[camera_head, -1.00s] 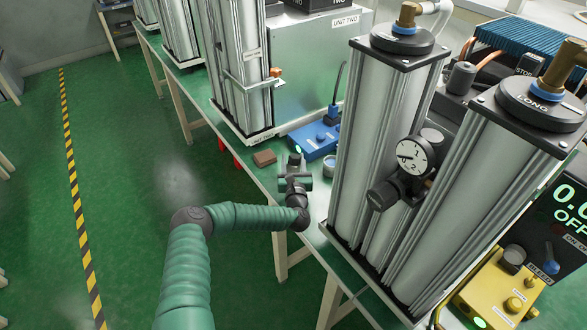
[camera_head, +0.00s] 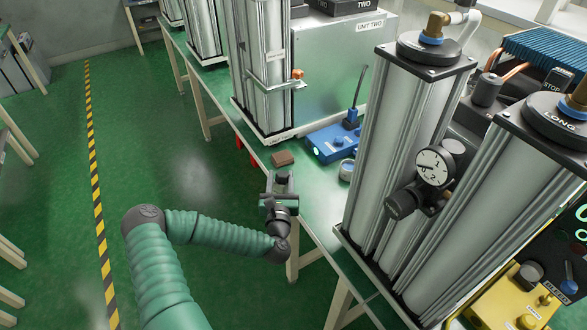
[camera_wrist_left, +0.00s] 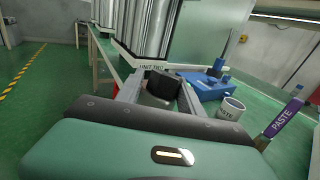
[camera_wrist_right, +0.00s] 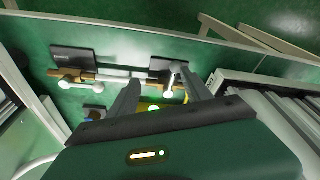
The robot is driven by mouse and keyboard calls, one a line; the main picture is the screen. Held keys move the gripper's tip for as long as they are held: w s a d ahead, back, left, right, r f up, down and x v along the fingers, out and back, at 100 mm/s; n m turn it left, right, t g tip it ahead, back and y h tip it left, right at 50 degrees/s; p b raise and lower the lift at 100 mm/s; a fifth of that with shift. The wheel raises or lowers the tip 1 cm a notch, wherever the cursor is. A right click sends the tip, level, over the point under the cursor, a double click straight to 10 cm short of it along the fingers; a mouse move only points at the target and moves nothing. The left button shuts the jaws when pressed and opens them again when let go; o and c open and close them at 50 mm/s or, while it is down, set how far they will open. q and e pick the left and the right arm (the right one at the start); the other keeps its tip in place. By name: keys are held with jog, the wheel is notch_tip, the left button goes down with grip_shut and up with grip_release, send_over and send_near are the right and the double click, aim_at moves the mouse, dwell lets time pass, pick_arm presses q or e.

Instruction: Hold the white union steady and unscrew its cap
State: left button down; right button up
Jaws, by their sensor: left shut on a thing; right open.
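My left gripper (camera_head: 281,188) is over the near edge of the bench. In the right wrist view a horizontal line of brass and white fittings runs between two dark blocks. Its white middle part (camera_wrist_right: 126,74) looks like the union; its cap cannot be told apart clearly. My right gripper (camera_wrist_right: 160,92) is open and empty, its fingers pointing toward this line, with a gap I cannot judge. The head view shows neither my right gripper nor the union.
Tall metal columns (camera_head: 405,150) with a dial gauge (camera_head: 433,165) stand at the right.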

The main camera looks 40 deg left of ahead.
pick_arm(q)
jog(key=shift+s, duration=0.4)
jog(key=c, duration=1.5)
grip_release()
grip_shut()
